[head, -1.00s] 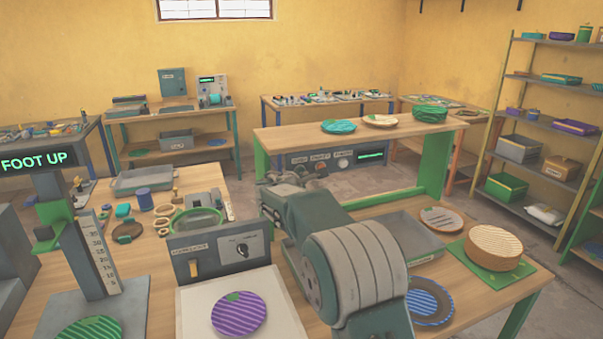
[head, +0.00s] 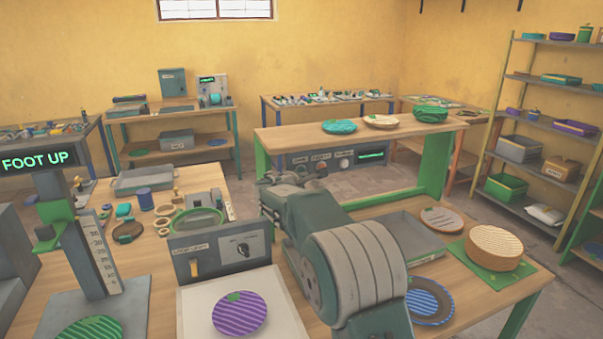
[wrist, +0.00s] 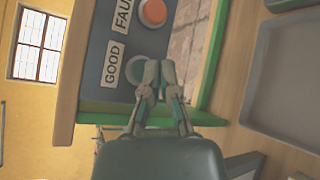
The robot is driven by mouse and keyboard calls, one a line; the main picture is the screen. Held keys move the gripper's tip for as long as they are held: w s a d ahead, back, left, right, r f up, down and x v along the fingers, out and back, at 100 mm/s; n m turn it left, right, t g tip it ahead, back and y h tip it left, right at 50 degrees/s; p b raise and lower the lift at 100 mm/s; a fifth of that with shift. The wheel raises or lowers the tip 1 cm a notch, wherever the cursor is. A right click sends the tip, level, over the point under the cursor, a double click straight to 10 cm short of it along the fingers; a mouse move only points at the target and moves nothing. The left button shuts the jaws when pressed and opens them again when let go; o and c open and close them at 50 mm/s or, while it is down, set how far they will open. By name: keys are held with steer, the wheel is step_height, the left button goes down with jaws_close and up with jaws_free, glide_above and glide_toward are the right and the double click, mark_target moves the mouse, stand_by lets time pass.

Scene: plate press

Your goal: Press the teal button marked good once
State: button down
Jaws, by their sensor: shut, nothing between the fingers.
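The teal button (wrist: 135,69) marked GOOD is on a dark panel in the wrist view, beside the white GOOD label (wrist: 114,64). My gripper (wrist: 159,73) is shut and empty, with its fingertips over the button's right part in this view, hiding some of it. I cannot tell whether the tips touch the button. In the head view the panel (head: 309,159) sits under the raised bench, and my arm reaches towards it. The gripper's fingers are hard to make out there.
A green edge (wrist: 108,108) runs along the panel. A grey tray (head: 410,238) lies right of my arm. A purple striped plate (head: 240,314) lies at the front.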

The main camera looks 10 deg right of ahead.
steer(key=shift+w, duration=0.15)
steer(key=shift+w+r, duration=0.1)
steer(key=shift+w, duration=0.1)
steer(key=shift+w+a, duration=0.1)
steer(key=shift+w, duration=0.3)
stand_by(0.8)
steer(key=shift+s, duration=0.8)
steer(key=shift+s+d, duration=0.2)
steer(key=shift+s, duration=0.6)
steer(key=shift+s+d, duration=0.25)
steer(key=shift+s, duration=0.6)
steer(key=shift+s+d, duration=0.2)
steer(key=shift+s, duration=0.6)
